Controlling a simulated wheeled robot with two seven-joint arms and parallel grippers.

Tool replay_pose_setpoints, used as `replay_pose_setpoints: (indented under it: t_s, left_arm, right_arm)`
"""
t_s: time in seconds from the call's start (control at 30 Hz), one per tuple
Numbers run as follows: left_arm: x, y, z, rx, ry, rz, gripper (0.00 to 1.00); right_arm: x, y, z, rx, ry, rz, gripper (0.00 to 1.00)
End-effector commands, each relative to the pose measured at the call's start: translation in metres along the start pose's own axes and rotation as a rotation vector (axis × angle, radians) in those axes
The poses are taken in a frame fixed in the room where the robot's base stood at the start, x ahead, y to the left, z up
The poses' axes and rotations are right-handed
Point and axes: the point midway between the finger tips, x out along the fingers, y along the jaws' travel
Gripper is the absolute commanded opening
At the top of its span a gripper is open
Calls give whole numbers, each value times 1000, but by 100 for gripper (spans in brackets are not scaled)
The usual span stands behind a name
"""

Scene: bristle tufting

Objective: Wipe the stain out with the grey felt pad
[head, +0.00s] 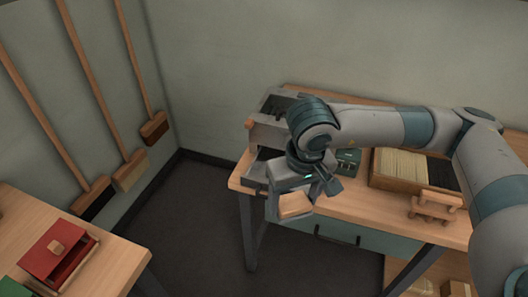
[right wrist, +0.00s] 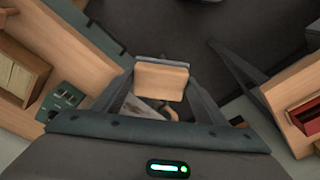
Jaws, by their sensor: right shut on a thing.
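My right gripper (head: 296,203) is shut on a wood-backed block (head: 294,207), held in the air just in front of the workbench's left end. In the right wrist view, the block (right wrist: 161,82) sits between the two fingers, with a thin grey layer (right wrist: 162,58) along its far edge; this looks like the grey felt pad. I cannot make out a stain in either view. My left gripper is not in view.
The workbench (head: 375,204) carries a grey machine (head: 268,133), a tray of pale bristles (head: 400,166) and a small wooden stand (head: 435,207). A red box (head: 55,250) is on the left table (head: 112,262). Floor (head: 205,215) between tables is clear.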

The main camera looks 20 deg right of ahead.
Motion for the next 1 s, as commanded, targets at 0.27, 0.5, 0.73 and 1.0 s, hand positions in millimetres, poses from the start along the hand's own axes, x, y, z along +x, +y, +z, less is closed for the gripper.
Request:
replay_pose_setpoints:
  t_s: [0.27, 0.5, 0.73, 1.0]
  left_arm:
    - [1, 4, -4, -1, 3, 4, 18]
    - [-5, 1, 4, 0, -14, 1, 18]
    - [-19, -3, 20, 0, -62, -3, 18]
    - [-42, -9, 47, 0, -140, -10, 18]
  right_arm:
    - [0, 0, 0, 1, 0, 0, 48]
    - [0, -4, -17, 105, -1, 12, 48]
    - [7, -9, -68, 458, -2, 56, 48]
    - [28, -6, -144, 1065, -3, 132, 48]
